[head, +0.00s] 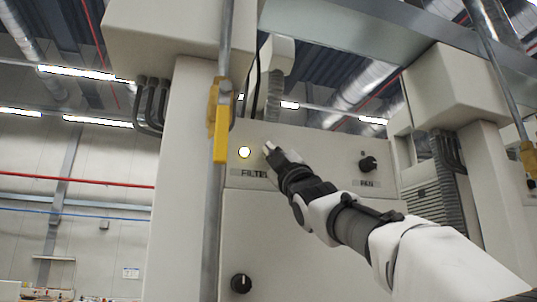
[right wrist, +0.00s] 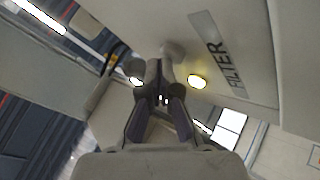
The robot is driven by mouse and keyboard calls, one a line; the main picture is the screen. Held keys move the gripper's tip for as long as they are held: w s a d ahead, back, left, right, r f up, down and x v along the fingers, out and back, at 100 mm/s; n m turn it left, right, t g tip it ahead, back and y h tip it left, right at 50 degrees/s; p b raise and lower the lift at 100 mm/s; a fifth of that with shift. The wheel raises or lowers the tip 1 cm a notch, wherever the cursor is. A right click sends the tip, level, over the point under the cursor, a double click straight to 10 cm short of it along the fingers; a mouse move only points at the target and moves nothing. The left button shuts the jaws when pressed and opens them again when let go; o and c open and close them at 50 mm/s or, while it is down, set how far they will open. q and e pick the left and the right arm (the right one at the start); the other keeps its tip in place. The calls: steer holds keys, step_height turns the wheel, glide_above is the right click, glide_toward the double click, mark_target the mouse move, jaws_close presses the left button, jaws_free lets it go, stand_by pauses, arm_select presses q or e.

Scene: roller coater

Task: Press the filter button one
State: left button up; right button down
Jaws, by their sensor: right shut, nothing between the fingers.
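The panel carries a FILTER label (head: 249,173), partly covered by my right gripper in the head view. Above the label is a round button (head: 245,152), lit white-yellow. In the right wrist view the lit button (right wrist: 198,82) sits beside the FILTER label (right wrist: 217,52), to the right of my fingertips. My right gripper (head: 268,149) is shut and empty, its tips just right of the lit button. In the right wrist view the gripper (right wrist: 160,72) covers part of a grey round part (right wrist: 173,51) on the panel. I cannot tell whether the tips touch it. My left gripper is not in view.
A black knob (head: 368,163) above a PAN label is on the right of the panel. Another black knob (head: 241,283) is lower down. A yellow handle (head: 221,133) on a vertical grey pole (head: 211,230) stands left of the lit button.

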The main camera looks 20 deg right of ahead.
steer(key=shift+w, duration=0.25)
steer(key=shift+s, duration=0.1)
stand_by(0.5)
steer(key=shift+s+b, duration=0.7)
steer(key=shift+s, duration=0.1)
steer(key=shift+s+f, duration=0.1)
steer(key=s+b, duration=0.3)
steer(key=s, duration=0.1)
steer(key=shift+s+d, duration=0.15)
steer(key=shift+s, duration=0.25)
